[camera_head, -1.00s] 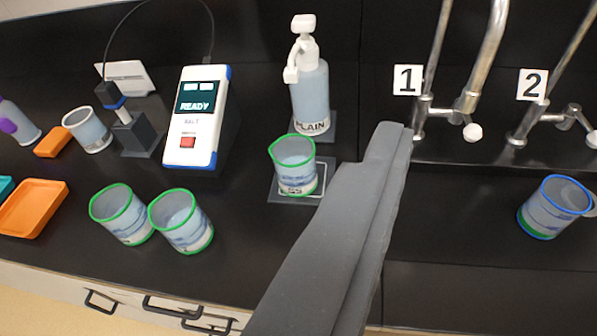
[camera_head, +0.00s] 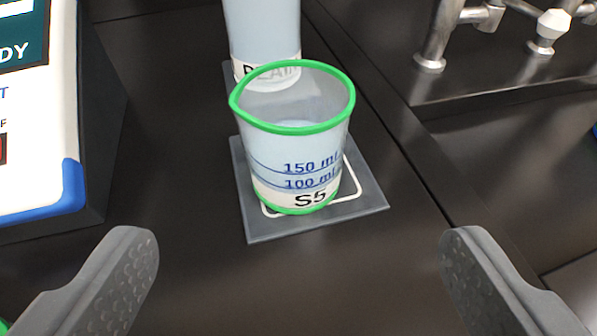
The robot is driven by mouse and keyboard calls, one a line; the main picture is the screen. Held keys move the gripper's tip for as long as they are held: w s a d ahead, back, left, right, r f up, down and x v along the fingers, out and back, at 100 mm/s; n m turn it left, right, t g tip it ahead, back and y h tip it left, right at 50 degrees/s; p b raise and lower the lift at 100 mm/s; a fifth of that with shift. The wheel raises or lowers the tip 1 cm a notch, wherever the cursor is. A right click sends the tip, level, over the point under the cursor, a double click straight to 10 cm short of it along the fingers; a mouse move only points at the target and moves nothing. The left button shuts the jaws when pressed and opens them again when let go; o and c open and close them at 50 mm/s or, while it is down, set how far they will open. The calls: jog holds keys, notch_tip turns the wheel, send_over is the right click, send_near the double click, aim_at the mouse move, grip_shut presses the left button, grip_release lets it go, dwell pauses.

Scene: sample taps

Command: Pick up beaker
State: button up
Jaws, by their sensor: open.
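A clear beaker (camera_head: 292,150) with a green rim and base ring stands upright on a dark grey square pad (camera_head: 366,207). It bears the label S5 and blue marks for 150 ml and 100 ml, and holds some clear liquid. My gripper (camera_head: 302,245) is open and empty, its two grey fingers wide apart at the lower left and lower right. The beaker is ahead of the fingers, between them in the picture, and neither finger touches it.
A bottle with a partly hidden label (camera_head: 262,35) stands right behind the beaker. A white and blue meter (camera_head: 38,130) stands at the left. Metal tap fittings (camera_head: 470,25) are at the upper right. The dark bench in front of the pad is clear.

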aim_at(298, 154)
jog(key=x, duration=0.7)
jog(key=shift+w+f+b, duration=0.1)
jog(key=shift+f+b, duration=0.15)
jog(key=shift+b, duration=0.05)
jog(key=shift+r+b+x, duration=0.1)
jog(key=shift+b+x, duration=0.1)
jog(key=shift+x, duration=1.35)
jog(key=shift+r+b+x, duration=0.15)
jog(key=shift+b+x, duration=0.05)
jog(key=shift+x, duration=1.4)
jog(key=shift+w+a, duration=0.1)
jog(key=c, duration=1.1)
jog(key=shift+r, duration=0.15)
